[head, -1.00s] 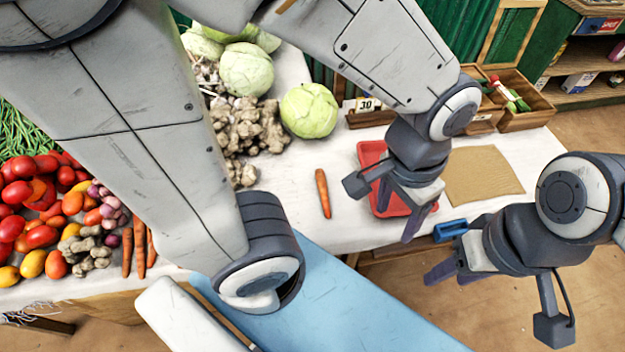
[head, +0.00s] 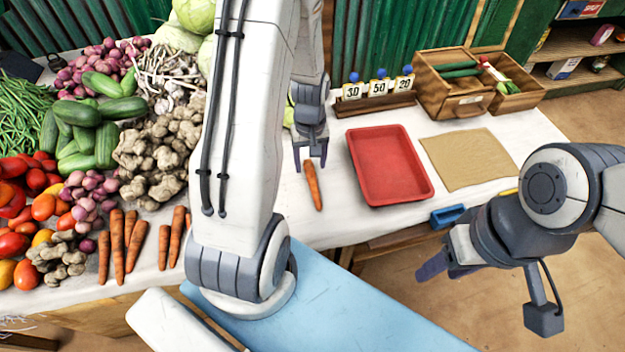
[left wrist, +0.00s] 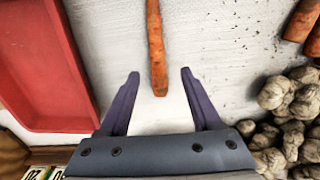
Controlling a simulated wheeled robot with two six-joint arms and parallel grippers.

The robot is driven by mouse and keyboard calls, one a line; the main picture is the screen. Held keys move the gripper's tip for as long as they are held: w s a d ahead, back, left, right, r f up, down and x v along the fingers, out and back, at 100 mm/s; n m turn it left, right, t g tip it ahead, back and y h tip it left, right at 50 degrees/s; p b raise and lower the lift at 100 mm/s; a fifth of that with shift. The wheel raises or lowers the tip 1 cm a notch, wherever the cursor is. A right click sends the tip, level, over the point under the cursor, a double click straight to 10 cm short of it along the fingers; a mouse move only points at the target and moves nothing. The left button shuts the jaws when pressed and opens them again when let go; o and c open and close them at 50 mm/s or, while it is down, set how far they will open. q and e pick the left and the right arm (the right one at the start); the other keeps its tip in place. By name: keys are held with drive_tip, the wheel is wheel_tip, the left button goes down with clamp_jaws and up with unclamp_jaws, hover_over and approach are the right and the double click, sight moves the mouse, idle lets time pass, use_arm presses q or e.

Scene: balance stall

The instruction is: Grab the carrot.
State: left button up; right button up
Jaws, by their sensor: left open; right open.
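A single orange carrot (head: 313,187) lies on the white tabletop, left of the red tray (head: 391,168). My left gripper (head: 311,164) is open at the carrot's far end. In the left wrist view the carrot (left wrist: 156,42) reaches in between the open fingertips of the left gripper (left wrist: 160,73), with a gap on each side, and its near end lies inside the jaws. Whether the fingers touch the table cannot be told. My right gripper (head: 443,268) is open and empty, off the table's front edge at the right.
More carrots (head: 130,243) lie in a group at the left. A ginger pile (head: 155,155) is beside my left arm. Price signs (head: 378,90) stand behind the red tray. A brown mat (head: 467,160) and a wooden crate (head: 455,82) are at the right.

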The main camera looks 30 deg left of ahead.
sight(312, 177)
use_arm(q)
drive_tip(key=shift+d+f, duration=0.15)
drive_tip(key=shift+f, duration=2.65)
clamp_jaws()
